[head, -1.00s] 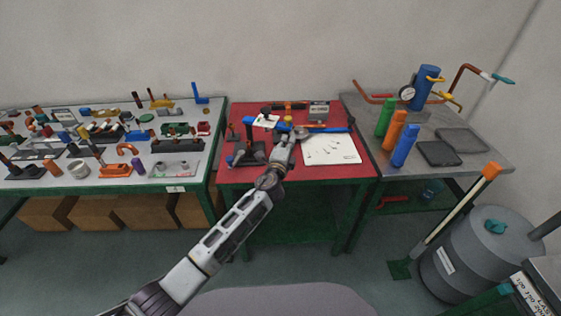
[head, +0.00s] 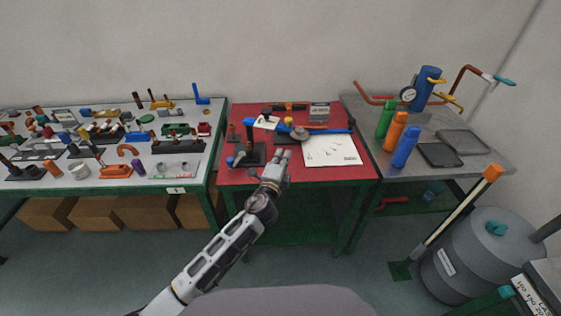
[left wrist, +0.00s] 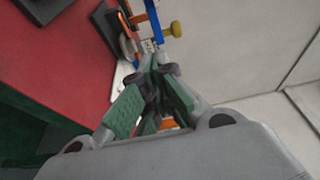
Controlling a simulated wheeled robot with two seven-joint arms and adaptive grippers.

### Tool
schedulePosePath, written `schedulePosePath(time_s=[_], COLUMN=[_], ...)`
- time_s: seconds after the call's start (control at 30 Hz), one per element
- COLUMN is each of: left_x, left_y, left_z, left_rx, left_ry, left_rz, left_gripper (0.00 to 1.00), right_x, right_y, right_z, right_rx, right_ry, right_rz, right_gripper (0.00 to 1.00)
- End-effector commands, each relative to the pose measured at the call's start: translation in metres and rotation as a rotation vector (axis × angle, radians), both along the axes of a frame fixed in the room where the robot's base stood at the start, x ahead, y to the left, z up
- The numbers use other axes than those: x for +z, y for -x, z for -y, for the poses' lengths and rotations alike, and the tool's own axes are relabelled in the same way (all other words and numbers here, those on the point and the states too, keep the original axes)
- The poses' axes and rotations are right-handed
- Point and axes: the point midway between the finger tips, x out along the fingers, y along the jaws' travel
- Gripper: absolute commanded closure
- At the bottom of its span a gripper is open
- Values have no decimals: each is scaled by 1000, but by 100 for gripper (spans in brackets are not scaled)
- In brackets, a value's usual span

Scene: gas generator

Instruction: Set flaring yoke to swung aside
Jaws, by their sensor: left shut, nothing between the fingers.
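A blue bar tool (head: 325,130) stands on the red table, with a blue post at its left end, a yellow knob (head: 289,121) and a round grey part (head: 300,133). I cannot tell for sure which part is the flaring yoke. My left gripper (head: 281,154) is shut and empty, just in front of the tool and apart from it. In the left wrist view, the shut fingers (left wrist: 158,75) point toward the blue bar (left wrist: 153,22), an orange part (left wrist: 140,17) and the yellow knob (left wrist: 173,30). My right gripper is not in view.
A white sheet (head: 330,151) lies right of the gripper on the red table (head: 225,176). A black-based fixture (head: 250,155) stands to its left. Green, orange and blue cylinders (head: 405,147) stand on the grey bench. A crowded parts table (head: 100,184) is at left.

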Motion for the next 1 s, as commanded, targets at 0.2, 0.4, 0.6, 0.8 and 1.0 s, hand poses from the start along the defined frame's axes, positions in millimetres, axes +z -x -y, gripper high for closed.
schedulePosePath(time_s=[0.2, 0.4, 0.6, 0.8, 1.0], left_x=[-1, 0, 0, 0, -1], left_y=[17, 23, 23, 23, 23], left_z=[-6, -8, -8, -8, -11], left_rx=[0, 0, 0, 0, 7], left_ry=[0, -1, 0, 0, 9], left_rz=[-1, 1, 0, 0, -7], left_gripper=[100, 100, 100, 100, 100], right_x=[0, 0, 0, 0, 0], right_y=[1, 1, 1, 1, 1], right_z=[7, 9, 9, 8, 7], right_rx=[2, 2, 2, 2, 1], right_ry=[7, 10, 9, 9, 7], right_rz=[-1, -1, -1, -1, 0], right_gripper=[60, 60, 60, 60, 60])
